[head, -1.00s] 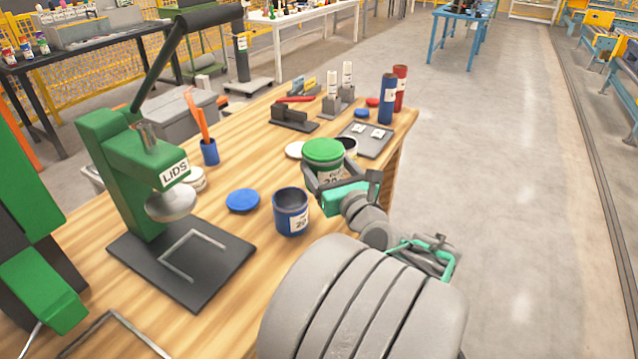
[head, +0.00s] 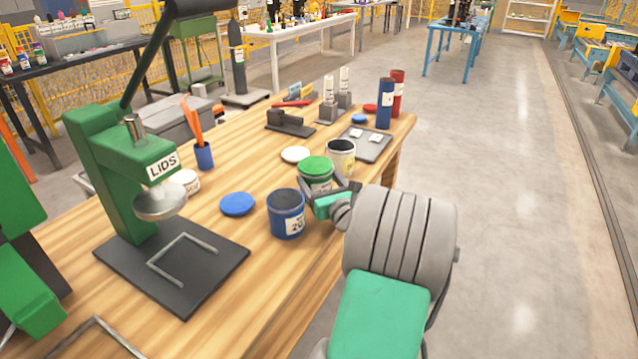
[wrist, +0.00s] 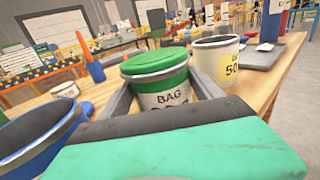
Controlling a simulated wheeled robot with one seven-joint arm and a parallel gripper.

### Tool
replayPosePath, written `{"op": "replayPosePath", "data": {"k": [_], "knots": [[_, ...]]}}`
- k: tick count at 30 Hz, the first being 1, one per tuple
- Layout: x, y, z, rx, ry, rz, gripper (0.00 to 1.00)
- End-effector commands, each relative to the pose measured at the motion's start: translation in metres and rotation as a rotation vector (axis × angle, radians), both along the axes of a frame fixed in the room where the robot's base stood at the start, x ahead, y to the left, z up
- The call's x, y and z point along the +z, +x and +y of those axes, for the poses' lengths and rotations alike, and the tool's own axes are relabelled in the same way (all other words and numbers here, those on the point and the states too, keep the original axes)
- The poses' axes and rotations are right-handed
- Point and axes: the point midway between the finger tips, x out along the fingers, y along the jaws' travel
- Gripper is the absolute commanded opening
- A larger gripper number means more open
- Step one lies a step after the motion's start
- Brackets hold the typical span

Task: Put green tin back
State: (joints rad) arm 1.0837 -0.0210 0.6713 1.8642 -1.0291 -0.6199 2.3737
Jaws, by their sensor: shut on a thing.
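The green tin (head: 316,173) has a green lid and a white label reading "BAG"; it also shows in the wrist view (wrist: 165,95). My gripper (head: 318,192) is shut on its sides, with one dark finger on each side in the wrist view. The tin is upright among the other tins near the right side of the wooden bench (head: 245,285). I cannot tell whether its base touches the bench. An open blue tin (head: 287,222) stands just left of it, and an open cream tin (head: 341,158) stands just behind and to the right.
A blue lid (head: 237,204) and a white lid (head: 295,154) lie on the bench. The green lid press (head: 120,165) stands at the left. A grey tray (head: 364,143), a blue cylinder (head: 385,104) and a red cylinder (head: 398,90) are at the far right corner.

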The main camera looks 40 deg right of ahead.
Motion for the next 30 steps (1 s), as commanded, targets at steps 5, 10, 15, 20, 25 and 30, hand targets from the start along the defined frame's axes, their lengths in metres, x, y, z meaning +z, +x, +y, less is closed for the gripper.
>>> {"op": "replayPosePath", "data": {"k": [5,10,15,20,25,30], "knots": [[-0.001,0.000,0.000,0.000,0.001,0.000,0.05],[-0.002,0.000,0.000,0.000,0.001,0.001,0.85],[-0.002,0.000,0.000,0.000,0.001,0.001,0.97],[-0.002,0.000,0.000,0.000,0.001,0.001,0.97],[0.000,-0.007,0.001,-0.002,0.004,0.002,0.97],[0.001,-0.044,0.011,-0.008,0.004,0.001,0.97]]}}
